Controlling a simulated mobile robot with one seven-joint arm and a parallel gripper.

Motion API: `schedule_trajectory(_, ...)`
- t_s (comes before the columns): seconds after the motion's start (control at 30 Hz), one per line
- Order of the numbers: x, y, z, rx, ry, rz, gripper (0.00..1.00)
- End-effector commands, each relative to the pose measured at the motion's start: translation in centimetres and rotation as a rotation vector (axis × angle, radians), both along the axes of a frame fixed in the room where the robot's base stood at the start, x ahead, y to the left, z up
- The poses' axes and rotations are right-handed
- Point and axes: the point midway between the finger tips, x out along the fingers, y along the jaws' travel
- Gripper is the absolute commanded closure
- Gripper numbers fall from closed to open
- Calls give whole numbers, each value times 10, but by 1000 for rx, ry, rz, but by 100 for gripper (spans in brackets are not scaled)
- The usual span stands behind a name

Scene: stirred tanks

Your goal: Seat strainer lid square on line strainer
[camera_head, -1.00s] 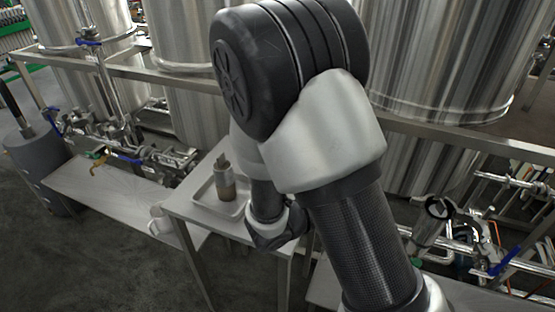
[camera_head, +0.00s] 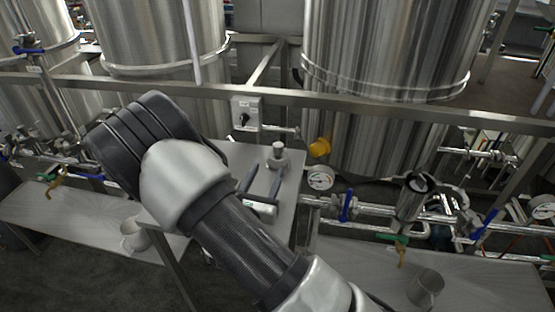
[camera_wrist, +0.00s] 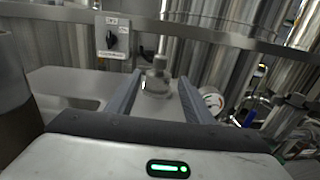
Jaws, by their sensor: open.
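The strainer lid (camera_head: 278,154), a small grey metal piece with a round knob on top, stands upright on a grey table at centre. It also shows in the wrist view (camera_wrist: 157,82), beyond and between the finger ends. My gripper (camera_head: 266,170) is open and empty, its two fingers pointing at the lid; contact cannot be told. The wrist view shows both fingers (camera_wrist: 160,76) spread wide. The line strainer (camera_head: 409,204), a slightly tilted metal cylinder with a dark round top, sits in the pipework at right, well away from my gripper.
A switch box (camera_head: 245,114) hangs on the rail (camera_head: 370,110) behind. A metal cup (camera_head: 425,287) stands on the right bench.

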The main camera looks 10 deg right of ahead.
Motion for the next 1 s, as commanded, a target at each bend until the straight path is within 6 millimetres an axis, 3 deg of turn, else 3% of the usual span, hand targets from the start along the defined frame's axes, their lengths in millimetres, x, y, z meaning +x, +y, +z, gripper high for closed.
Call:
schedule_trajectory(0.2,32,-16,0,1,-2,-1,53)
schedule_trajectory(0.47,44,-23,0,1,0,-1,53)
schedule_trajectory(0.73,78,-41,2,1,0,-2,53)
schedule_trajectory(1.0,84,-44,2,0,0,0,53)
